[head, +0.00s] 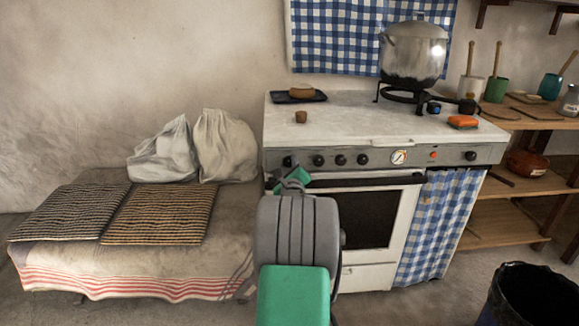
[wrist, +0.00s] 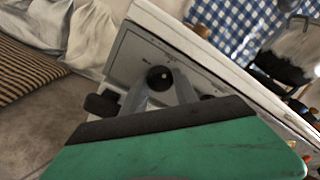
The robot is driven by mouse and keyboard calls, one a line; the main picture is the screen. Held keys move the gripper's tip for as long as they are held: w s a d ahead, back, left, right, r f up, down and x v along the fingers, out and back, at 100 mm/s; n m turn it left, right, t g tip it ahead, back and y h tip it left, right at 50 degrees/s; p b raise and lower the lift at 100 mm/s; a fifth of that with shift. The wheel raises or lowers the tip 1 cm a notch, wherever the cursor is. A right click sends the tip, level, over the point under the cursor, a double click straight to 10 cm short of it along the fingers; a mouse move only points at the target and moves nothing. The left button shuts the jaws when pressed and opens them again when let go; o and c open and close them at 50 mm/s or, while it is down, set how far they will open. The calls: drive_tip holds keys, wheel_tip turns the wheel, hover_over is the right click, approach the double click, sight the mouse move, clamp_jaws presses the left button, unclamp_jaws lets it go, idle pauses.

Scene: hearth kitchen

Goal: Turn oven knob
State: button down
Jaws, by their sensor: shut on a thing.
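The white stove has a grey front panel (head: 385,158) with a row of black knobs. The leftmost black oven knob (head: 289,161) shows just above my gripper (head: 290,176) in the head view. In the wrist view this knob (wrist: 160,78) sits between the two grey fingers of my gripper (wrist: 160,88), which are shut on it. The knob's far side and the exact finger contact are hard to see. The oven door (head: 366,215) is closed, and my arm covers its left part.
A large pot (head: 413,52) stands on a burner at the stove's back right. A low bench (head: 130,262) with two striped mats and pale sacks (head: 222,146) is at left. Wooden shelves (head: 515,186) are at right. A black bin (head: 530,295) stands at front right.

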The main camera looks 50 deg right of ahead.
drive_tip(key=c, duration=0.9)
unclamp_jaws()
drive_tip(key=shift+c, duration=0.2)
drive_tip(key=p+v, duration=0.1)
drive_tip(key=v, duration=0.7)
